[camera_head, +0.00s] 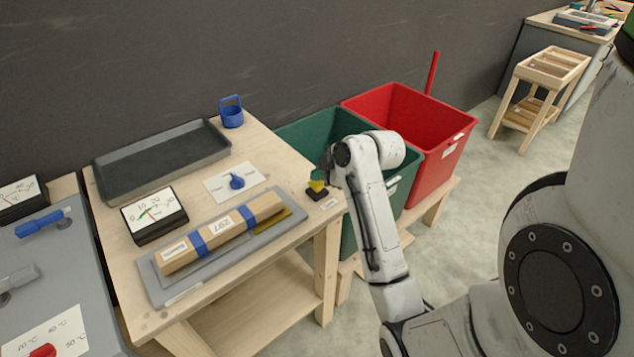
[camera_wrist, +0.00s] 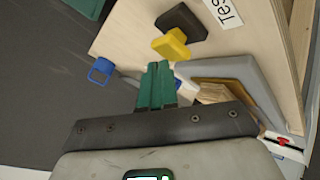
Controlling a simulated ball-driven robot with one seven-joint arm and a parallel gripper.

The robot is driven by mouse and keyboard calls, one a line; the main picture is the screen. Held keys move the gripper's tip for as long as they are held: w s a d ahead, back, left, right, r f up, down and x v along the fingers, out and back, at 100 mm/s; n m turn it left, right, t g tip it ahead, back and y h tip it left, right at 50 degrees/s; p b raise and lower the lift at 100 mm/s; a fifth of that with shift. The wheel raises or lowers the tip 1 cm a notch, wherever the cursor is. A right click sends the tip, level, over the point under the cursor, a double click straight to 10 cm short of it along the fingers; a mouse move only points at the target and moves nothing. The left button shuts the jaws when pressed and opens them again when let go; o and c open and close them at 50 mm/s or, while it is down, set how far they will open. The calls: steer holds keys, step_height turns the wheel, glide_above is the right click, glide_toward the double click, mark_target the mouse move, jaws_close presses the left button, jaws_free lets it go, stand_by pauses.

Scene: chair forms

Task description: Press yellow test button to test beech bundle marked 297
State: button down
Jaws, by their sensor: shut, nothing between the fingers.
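The yellow test button (camera_head: 317,186) sits on a black base at the right corner of the wooden table. It also shows in the wrist view (camera_wrist: 170,44), beside a "Test" label. My gripper (camera_wrist: 158,66) has its green fingers shut and empty, their tips just short of the button in that view. In the head view, my arm's end is above the button; the fingers are mostly hidden. The beech bundle (camera_head: 224,233), with two blue bands and a label that looks like 297, lies on a grey tray-like plate (camera_head: 176,288) on the table.
A meter (camera_head: 154,214), a blue knob on a white card (camera_head: 232,182), a grey tray (camera_head: 163,160) and a blue handled cup (camera_head: 231,112) share the table. Green (camera_head: 310,134) and red (camera_head: 413,120) bins stand right of it. A wooden rack (camera_head: 541,88) is farther off.

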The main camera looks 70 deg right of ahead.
mark_target(320, 184)
steer(key=shift+f+b, duration=0.65)
steer(key=shift+f, duration=0.4)
stand_by(0.8)
steer(key=shift+r, duration=0.1)
steer(key=shift+r+p, duration=1.3)
steer(key=shift+r, duration=0.05)
steer(key=shift+r, duration=0.1)
step_height(320, 184, up, 5)
steer(key=p, duration=0.4)
steer(key=shift+p, duration=0.35)
